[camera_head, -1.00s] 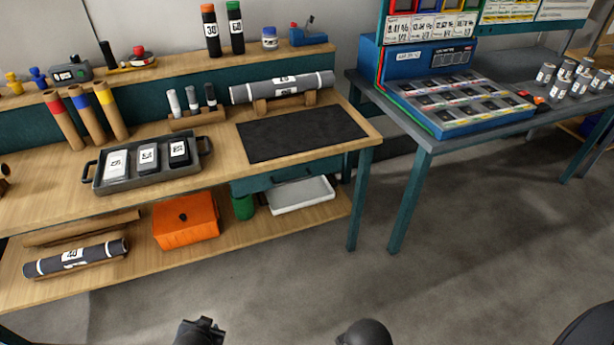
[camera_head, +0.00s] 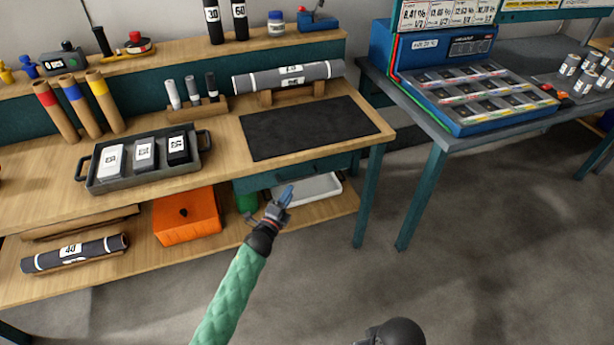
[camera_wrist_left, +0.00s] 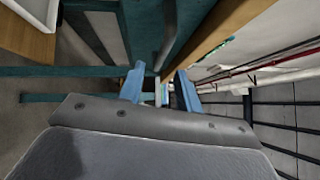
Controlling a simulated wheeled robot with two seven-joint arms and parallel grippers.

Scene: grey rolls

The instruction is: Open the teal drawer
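The teal drawer (camera_head: 330,167) hangs under the wooden bench top, below the black mat, and looks shut in the head view. My left gripper (camera_head: 286,194) is in front of it, slightly below its front, and covers part of its lower edge. In the left wrist view my gripper's two blue fingers (camera_wrist_left: 160,88) stand apart with nothing between them. A teal front with a bar-like handle (camera_wrist_left: 174,32) shows beyond them, apart from the fingertips. A dark rounded part of my right arm shows at the bottom edge; its gripper fingers cannot be seen.
A teal bench leg (camera_head: 368,200) stands right of the drawer. The floor in front is clear.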

